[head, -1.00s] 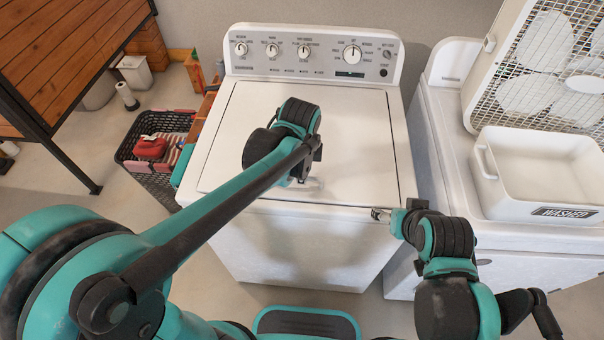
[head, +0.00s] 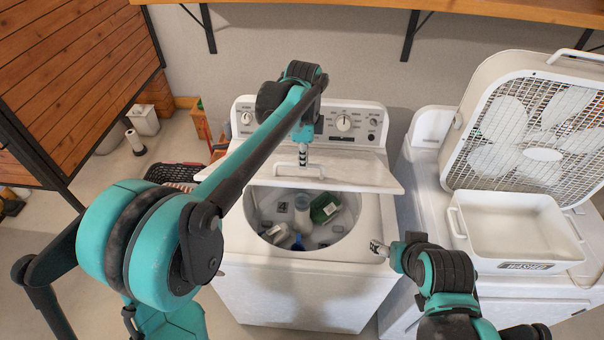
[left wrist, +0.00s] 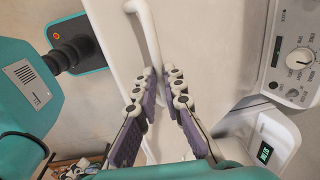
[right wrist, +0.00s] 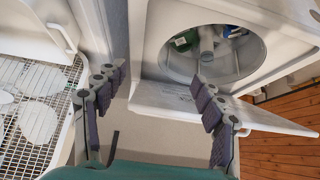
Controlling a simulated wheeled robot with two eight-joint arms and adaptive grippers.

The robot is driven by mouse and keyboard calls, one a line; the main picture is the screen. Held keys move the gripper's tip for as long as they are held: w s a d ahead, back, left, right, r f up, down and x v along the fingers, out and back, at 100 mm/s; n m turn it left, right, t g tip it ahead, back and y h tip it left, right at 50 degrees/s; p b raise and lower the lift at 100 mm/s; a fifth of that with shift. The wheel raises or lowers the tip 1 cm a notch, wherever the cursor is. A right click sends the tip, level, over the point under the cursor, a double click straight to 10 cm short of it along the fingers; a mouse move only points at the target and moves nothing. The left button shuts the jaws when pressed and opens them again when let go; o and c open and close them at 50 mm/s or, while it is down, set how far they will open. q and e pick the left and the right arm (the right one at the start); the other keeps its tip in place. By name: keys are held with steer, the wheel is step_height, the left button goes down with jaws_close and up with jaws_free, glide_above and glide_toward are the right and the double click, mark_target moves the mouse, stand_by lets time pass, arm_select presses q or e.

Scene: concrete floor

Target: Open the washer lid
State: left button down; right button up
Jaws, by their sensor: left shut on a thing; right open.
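The white washer (head: 300,290) stands in the middle of the head view. Its lid (head: 350,178) is raised and tilted up at the back, so the round drum opening (head: 350,215) shows. My left gripper (head: 304,150) is above the lid, shut on the lid's white bar handle (head: 297,173). In the left wrist view its fingers (left wrist: 160,74) close near the handle (left wrist: 150,35); the exact contact is partly hidden. My right gripper (head: 380,248) is open and empty at the washer's right front edge. The right wrist view shows its spread fingers (right wrist: 155,78) and the lid (right wrist: 220,110).
Inside the drum lie a green item (head: 325,208) and several pale items. The control panel (head: 355,122) stands behind the lid. At the right, a white bin (head: 515,230) and a box fan (head: 540,135) rest on another appliance. A dark basket (head: 172,174) stands at the left.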

steer(key=shift+s+r+p, duration=0.1)
steer(key=shift+r+p, duration=0.25)
steer(key=shift+r, duration=0.2)
